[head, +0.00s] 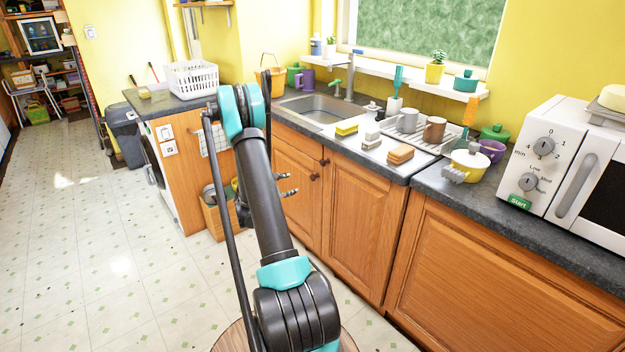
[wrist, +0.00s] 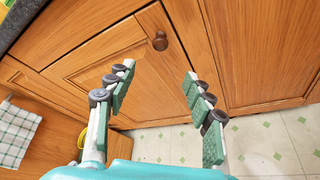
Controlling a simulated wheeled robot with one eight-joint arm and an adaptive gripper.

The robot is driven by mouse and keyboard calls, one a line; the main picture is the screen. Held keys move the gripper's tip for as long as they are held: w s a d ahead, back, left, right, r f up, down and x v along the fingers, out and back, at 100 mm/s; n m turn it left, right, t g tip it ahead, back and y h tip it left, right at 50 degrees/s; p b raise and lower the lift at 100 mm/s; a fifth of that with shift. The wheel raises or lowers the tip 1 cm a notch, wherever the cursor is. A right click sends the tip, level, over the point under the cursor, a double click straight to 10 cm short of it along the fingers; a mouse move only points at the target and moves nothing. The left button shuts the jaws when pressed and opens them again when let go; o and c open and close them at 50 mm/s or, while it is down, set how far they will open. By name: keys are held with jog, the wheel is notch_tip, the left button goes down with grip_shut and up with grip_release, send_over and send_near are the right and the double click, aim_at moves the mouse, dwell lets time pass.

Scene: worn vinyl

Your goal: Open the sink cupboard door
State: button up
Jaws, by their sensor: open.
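The sink cupboard has two wooden doors, a left door (head: 296,188) and a right door (head: 360,220), below the sink (head: 322,109). Both look shut. Two dark round knobs sit near their meeting edges: the left knob (head: 314,177) and the right knob (head: 326,162). In the wrist view one knob (wrist: 160,42) shows on the left door (wrist: 90,72), just left of the seam. My gripper (head: 291,184) is in front of the left door. In the wrist view its fingers (wrist: 158,76) are spread and empty, with the knob beyond the gap between the tips, apart from them.
A dark worktop (head: 450,196) overhangs the cupboards. A wooden unit (head: 178,160) with a checked towel (head: 213,138) stands to the left, with a low crate (head: 212,218) beside it. The patterned vinyl floor (head: 110,270) is clear at left.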

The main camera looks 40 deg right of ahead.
aim_at(311, 178)
jog(key=x, duration=1.8)
grip_shut()
